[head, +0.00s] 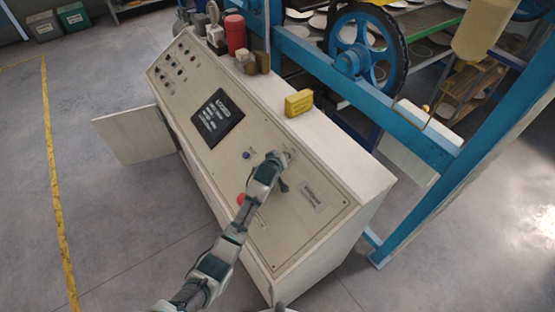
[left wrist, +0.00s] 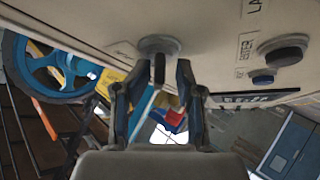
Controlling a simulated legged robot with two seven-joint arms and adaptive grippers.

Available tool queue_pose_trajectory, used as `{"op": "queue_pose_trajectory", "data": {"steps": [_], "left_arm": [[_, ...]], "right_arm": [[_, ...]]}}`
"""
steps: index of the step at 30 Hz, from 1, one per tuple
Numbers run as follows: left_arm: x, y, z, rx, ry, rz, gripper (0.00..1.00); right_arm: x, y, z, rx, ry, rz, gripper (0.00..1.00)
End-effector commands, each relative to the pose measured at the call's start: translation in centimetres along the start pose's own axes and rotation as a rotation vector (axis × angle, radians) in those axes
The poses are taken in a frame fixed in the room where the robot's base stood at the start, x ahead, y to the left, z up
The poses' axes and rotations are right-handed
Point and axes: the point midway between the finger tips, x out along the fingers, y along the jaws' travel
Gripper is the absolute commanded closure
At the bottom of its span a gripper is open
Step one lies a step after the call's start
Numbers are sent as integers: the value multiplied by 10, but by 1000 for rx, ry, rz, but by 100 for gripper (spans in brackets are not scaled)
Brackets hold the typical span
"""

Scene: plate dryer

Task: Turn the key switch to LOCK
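The key switch (left wrist: 158,44) shows in the left wrist view as a round grey base on the cream panel, with a dark narrow key (left wrist: 160,68) sticking out of it. My left gripper (left wrist: 154,80) is open, with one finger on each side of the key and visible gaps between. In the head view my left gripper (head: 278,165) is at the sloped control panel (head: 268,180) and largely hides the switch. The switch's position markings cannot be read.
A blue button (head: 247,155) and a red button (head: 240,199) sit near my arm on the panel. A dark screen (head: 217,117) is farther up. A yellow box (head: 299,102) lies on the cabinet top. A blue frame with a wheel (head: 352,60) stands behind.

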Motion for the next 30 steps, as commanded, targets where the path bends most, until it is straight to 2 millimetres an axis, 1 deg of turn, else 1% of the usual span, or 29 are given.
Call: {"op": "queue_pose_trajectory", "data": {"steps": [5, 12, 15, 18, 21, 30], "left_arm": [[-30, 0, -1, -2, 6, 4, 65], [-80, -2, -2, -2, 7, 5, 65], [-97, -2, -2, -2, 7, 6, 65], [-108, -2, -2, -1, 6, 4, 65], [-113, -1, -1, -1, 5, 4, 65], [-115, -1, -2, -1, 6, 4, 65]], "right_arm": [[0, -1, 0, 1, 2, -1, 60], [0, -2, 0, 2, 2, -1, 60], [0, -2, 0, 2, 1, -1, 60], [0, -2, 0, 1, 1, -2, 60], [0, -2, 0, 1, 1, -2, 60], [0, -2, 0, 1, 1, -2, 60]]}}
